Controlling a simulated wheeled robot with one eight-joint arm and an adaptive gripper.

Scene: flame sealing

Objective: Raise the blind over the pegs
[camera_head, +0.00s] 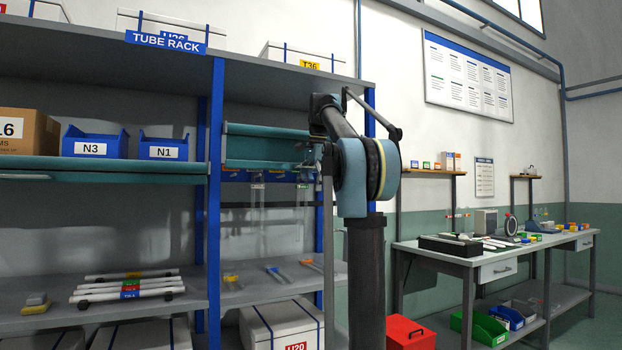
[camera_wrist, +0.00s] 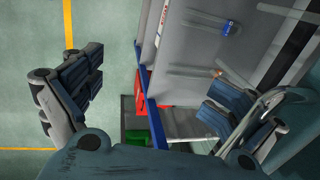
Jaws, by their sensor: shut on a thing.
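The blind (camera_head: 268,148) is a teal panel with a darker top roller and a bottom bar, in the upper part of the right rack bay. Its lower edge is above clear hanging tubes (camera_head: 256,205), which also show in the wrist view (camera_wrist: 195,74). The pegs are too small to make out. My gripper (camera_head: 308,160) is at the right end of the blind's lower edge, shut on the blind. In the wrist view its two fingers stand far apart, and the contact itself is hard to see.
A blue rack post (camera_head: 214,150) divides the bays. The left bay holds blue bins (camera_head: 95,143) and white rods (camera_head: 127,289). Small tools lie on the lower shelf (camera_head: 255,292). A red box (camera_head: 410,332) and a workbench (camera_head: 450,252) stand to the right.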

